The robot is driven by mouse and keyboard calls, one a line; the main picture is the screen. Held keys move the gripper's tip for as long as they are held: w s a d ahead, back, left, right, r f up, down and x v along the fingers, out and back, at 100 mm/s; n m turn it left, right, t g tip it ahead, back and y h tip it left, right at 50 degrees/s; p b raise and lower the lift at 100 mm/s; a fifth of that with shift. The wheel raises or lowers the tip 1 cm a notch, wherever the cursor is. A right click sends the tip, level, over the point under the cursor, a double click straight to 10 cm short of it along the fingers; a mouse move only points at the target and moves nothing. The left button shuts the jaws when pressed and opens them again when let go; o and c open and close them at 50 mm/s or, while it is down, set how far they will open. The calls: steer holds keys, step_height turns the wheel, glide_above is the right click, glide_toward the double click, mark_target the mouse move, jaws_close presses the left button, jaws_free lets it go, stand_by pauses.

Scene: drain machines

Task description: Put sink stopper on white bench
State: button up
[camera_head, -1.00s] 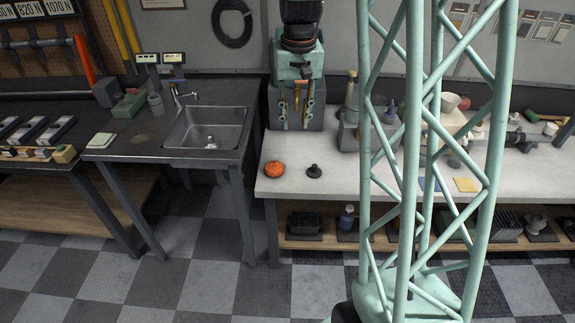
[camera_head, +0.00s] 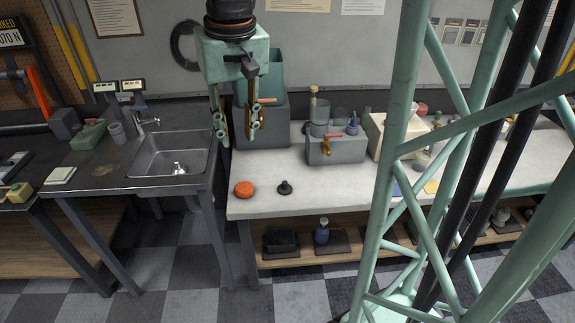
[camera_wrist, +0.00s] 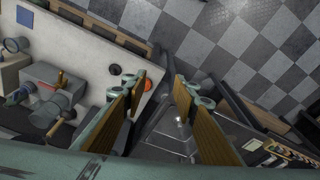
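A small metallic stopper-like piece (camera_head: 178,168) sits in the bottom of the steel sink (camera_head: 145,163) at the left. A black knobbed disc (camera_head: 285,187) lies on the front left of the white bench (camera_head: 330,194). It also shows as a dark disc in the wrist view (camera_wrist: 114,69). My gripper (camera_head: 236,133) hangs fingers down near the bench's left edge, to the right of the sink. In the wrist view its fingers (camera_wrist: 158,90) are apart, with nothing held between them. The sink (camera_wrist: 168,137) shows partly between and beyond the fingers there.
An orange round object (camera_head: 244,188) lies left of the black disc. A faucet (camera_head: 143,123) stands behind the sink. A grey bin (camera_head: 278,130) and a grey box with a tap (camera_head: 337,149) stand farther back on the bench. The bench's front strip is mostly clear.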

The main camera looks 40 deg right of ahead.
steer(key=s+a+r+n, duration=0.1)
steer(key=s+a, duration=0.3)
steer(key=s, duration=0.4)
steer(key=s+a+r+n+t, duration=0.1)
steer(key=s+a+r, duration=0.2)
steer(key=s+a, duration=0.2)
steer(key=s+a+r+n+t, duration=0.1)
steer(key=s+a+r, duration=0.2)
steer(key=s, duration=0.8)
steer(key=shift+s+a+n+y, duration=0.15)
steer(key=shift+a+n+y, duration=0.15)
steer(key=shift+a, duration=0.35)
